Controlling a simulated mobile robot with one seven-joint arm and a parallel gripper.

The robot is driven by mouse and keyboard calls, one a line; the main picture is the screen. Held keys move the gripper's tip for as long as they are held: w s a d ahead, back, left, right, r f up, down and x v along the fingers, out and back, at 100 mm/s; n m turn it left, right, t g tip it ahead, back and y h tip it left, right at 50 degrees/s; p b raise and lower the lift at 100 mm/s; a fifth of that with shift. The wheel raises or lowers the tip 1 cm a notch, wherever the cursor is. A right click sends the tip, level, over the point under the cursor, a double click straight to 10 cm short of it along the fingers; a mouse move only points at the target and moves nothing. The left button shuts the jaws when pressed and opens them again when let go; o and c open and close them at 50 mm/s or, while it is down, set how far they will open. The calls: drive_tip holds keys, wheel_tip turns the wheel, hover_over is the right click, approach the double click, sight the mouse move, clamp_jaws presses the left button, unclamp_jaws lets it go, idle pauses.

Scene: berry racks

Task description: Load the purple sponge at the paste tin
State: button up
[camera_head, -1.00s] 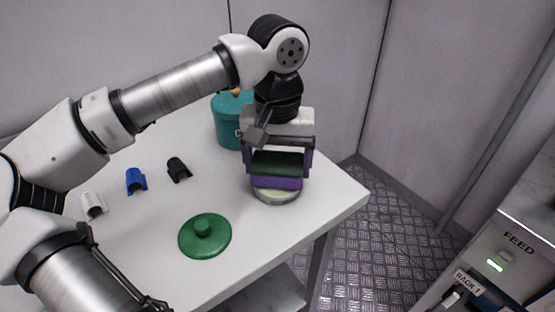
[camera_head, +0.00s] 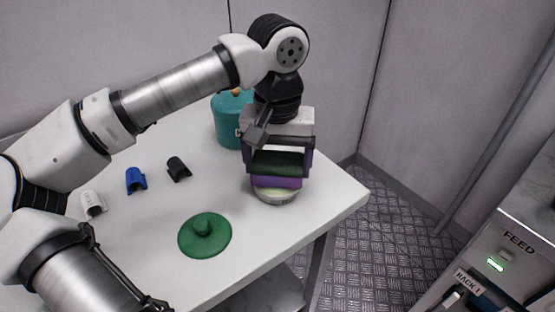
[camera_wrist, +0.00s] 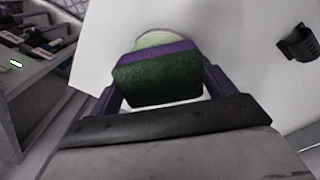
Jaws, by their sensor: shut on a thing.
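My gripper (camera_head: 279,160) points down and is shut on the purple sponge (camera_head: 276,182), which has a dark green layer on top. In the wrist view the sponge (camera_wrist: 160,76) sits between the two purple fingers. The paste tin (camera_head: 277,197) is a low round tin right under the sponge at the table's right side. In the wrist view its pale green paste (camera_wrist: 160,38) shows just past the sponge. The sponge covers most of the tin; whether it touches the paste I cannot tell. A green round lid (camera_head: 205,236) with a knob lies on the table in front.
A teal canister (camera_head: 229,122) stands behind my gripper. White (camera_head: 93,205), blue (camera_head: 136,181) and black (camera_head: 179,169) clips stand in a row on the white table (camera_head: 250,245). A rack unit marked FEED (camera_head: 515,240) is at the lower right, past a floor gap.

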sight(279, 162)
drive_tip(key=shift+r+p, duration=2.55)
drive_tip(key=shift+r, duration=0.95)
drive_tip(key=shift+s+d+f, duration=0.1)
